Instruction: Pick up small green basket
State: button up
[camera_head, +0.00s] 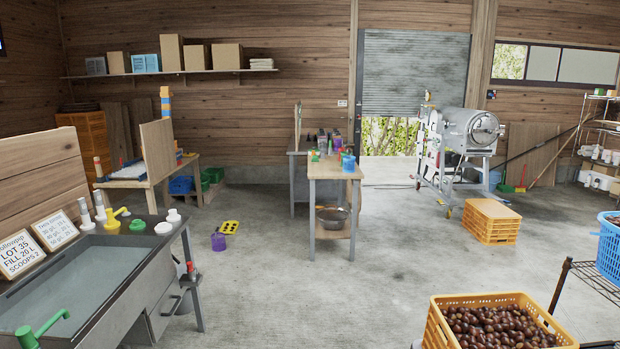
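Small green containers (212,175) sit on the floor at the back left, beside and partly behind the wooden work table with the upright board. They are far off and small in the picture, and I cannot tell exactly how many there are or whether anything is in them. A blue container (181,185) stands just left of them, under that table. My gripper is not in view.
A grey sink bench (165,262) fills the left front. A narrow table (333,170) stands mid-room. A purple bucket (218,242) and a yellow holed piece (229,227) lie on the floor. An orange crate of chestnuts (437,325) is front right. The central floor is open.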

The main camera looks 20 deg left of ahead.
aim_at(204, 181)
jog(key=u, duration=1.5)
